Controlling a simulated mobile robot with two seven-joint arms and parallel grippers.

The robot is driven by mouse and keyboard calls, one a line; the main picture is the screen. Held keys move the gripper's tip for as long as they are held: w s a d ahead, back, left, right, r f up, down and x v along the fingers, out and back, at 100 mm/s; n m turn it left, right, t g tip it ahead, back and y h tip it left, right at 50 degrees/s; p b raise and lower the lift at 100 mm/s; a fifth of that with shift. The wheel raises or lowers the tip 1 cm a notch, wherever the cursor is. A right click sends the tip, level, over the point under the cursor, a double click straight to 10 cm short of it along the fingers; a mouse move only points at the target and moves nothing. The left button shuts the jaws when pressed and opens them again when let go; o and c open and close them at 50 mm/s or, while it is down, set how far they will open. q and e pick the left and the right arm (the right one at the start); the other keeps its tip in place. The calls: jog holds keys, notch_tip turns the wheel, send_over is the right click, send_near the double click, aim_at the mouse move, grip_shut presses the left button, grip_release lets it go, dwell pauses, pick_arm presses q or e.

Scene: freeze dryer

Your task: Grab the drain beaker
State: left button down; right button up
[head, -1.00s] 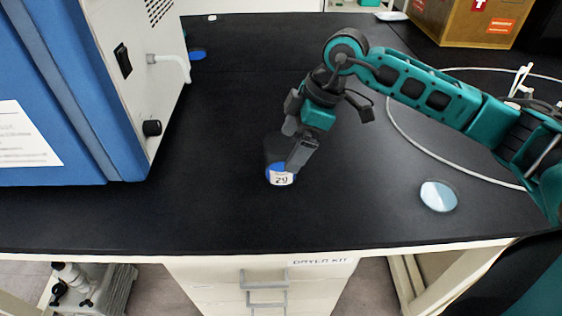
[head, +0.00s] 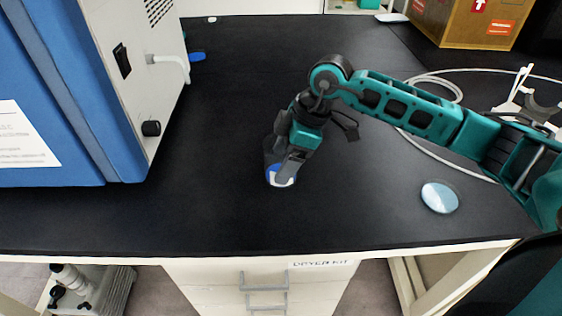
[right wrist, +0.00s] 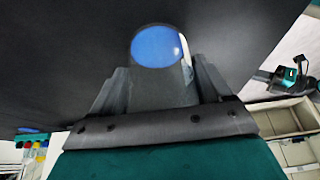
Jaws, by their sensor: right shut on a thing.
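The drain beaker (head: 272,177) stands on the black bench, right of the freeze dryer. It looks like a dark see-through cup with blue in it and a white label at the front. My right gripper (head: 284,165) is down over it from above and shut on it, and the fingers hide part of the beaker. In the right wrist view the beaker (right wrist: 160,85) sits between the two fingers (right wrist: 165,92), its blue showing at the far end. My left gripper is not in view.
The blue and white freeze dryer (head: 130,90) stands at the left with a white drain spout (head: 172,62). A round glass dish (head: 439,197) lies at the right. The middle bench is clear.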

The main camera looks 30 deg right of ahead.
jog(key=shift+c, duration=1.1)
jog(key=shift+r, duration=0.1)
